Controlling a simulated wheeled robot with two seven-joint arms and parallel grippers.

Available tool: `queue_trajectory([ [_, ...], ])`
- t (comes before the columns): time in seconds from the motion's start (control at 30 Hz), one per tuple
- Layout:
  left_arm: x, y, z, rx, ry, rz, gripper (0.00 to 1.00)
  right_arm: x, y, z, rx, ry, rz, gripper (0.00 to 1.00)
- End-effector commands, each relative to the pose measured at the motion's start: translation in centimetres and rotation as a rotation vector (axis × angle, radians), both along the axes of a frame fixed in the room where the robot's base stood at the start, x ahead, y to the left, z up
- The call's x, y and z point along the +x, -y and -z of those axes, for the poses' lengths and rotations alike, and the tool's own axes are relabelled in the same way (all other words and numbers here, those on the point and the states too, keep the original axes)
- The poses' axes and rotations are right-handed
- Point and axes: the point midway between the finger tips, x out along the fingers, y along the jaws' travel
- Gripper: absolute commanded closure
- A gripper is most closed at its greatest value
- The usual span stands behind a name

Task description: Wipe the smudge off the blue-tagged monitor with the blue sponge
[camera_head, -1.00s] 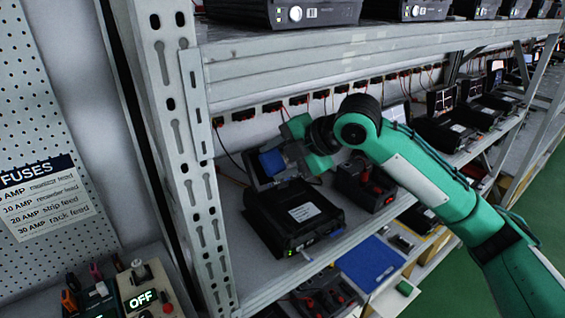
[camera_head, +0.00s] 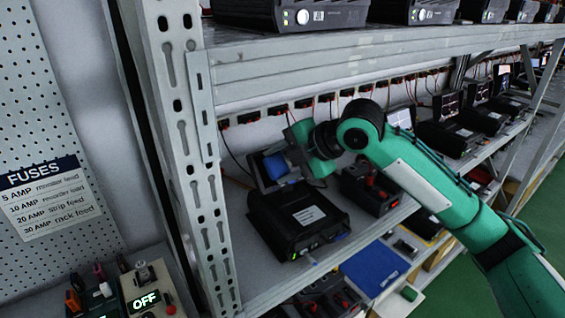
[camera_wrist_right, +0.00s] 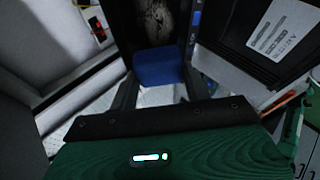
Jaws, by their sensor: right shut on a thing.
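My right gripper (camera_head: 289,160) is shut on the blue sponge (camera_head: 275,166), at a small dark monitor (camera_head: 258,173) on the middle shelf. In the right wrist view the sponge (camera_wrist_right: 158,68) sits between the two fingers (camera_wrist_right: 158,88), at the lower part of the dark screen. A pale grey smudge (camera_wrist_right: 160,20) shows on the screen just above the sponge. A blue tag (camera_wrist_right: 195,19) shows on the monitor's right edge. Whether the sponge touches the screen is hard to tell. My left gripper is not in view.
A black box unit with a white label (camera_head: 308,216) stands in front of the monitor. A dark unit with red parts (camera_head: 371,190) stands to its right. The rack upright (camera_head: 178,130) is close on the left, and the upper shelf edge (camera_head: 300,80) runs overhead.

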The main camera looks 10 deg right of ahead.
Motion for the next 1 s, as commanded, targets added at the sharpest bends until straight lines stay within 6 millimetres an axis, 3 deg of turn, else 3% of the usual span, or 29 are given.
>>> queue_trajectory([
  [1.0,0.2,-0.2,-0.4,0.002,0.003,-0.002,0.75,1.3,0.2,0.9,0.000,-0.002,0.002,0.70],
])
